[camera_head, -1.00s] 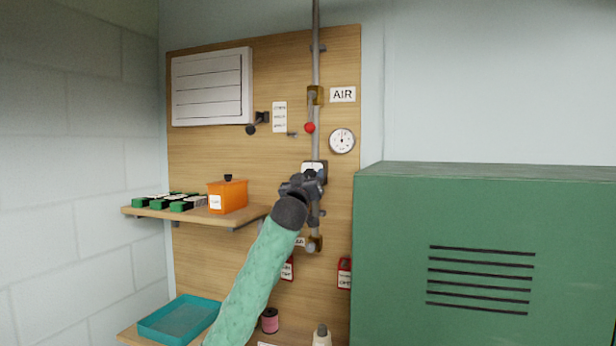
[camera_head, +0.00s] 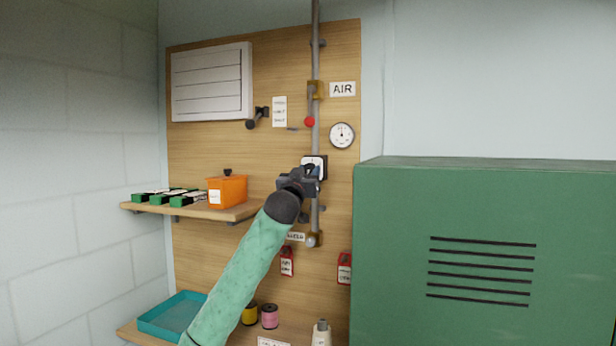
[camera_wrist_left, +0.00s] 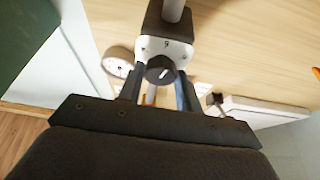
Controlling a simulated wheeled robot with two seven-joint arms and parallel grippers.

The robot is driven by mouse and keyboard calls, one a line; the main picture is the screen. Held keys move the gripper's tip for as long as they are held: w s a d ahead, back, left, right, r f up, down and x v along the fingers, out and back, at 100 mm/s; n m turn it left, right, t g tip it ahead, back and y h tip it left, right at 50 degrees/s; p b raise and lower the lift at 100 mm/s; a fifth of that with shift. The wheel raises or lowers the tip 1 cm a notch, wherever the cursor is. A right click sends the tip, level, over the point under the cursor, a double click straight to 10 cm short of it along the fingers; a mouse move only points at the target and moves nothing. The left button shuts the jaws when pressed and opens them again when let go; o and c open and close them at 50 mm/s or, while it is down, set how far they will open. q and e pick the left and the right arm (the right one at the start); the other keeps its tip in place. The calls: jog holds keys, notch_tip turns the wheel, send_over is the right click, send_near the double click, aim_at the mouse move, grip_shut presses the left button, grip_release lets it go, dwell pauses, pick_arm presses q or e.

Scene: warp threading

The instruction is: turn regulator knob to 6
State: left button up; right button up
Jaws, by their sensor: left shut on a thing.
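The regulator (camera_head: 315,160) is a dark block with a white face on the vertical air pipe. It also shows in the left wrist view (camera_wrist_left: 150,45), where a numeral that looks like 6 is printed on the face. Its round black knob (camera_wrist_left: 157,70) has a short white pointer mark; the number it points to is not clear. My left gripper (camera_head: 312,172) is at the regulator, and in the wrist view its fingers (camera_wrist_left: 158,82) lie either side of the knob, shut on it. The gripper hides the knob in the head view. My right gripper is not in view.
A round pressure gauge (camera_head: 341,135) and an AIR sign (camera_head: 342,89) are right of the pipe. A red-ended valve lever (camera_head: 309,121) is above. A shelf (camera_head: 246,210) with an orange box (camera_head: 227,191) is left. A large green cabinet (camera_head: 480,250) stands right.

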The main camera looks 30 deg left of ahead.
pick_arm(q)
jog(key=m+h, duration=0.2)
jog(key=m, duration=0.2)
jog(key=shift+a, duration=0.15)
jog(key=m+h, duration=0.1)
jog(key=m, duration=0.2)
jog(key=m+h+p, duration=0.1)
jog(key=m+h, duration=0.1)
jog(key=m, duration=0.2)
jog(key=shift+a+r+g, duration=0.1)
jog(key=shift+r+g, duration=0.05)
jog(key=shift+g, duration=0.15)
jog(key=shift+m+h, duration=0.7)
jog(key=shift+m, duration=0.3)
jog(key=shift+g, duration=0.3)
jog(key=o, duration=1)
jog(key=shift+s, duration=0.1)
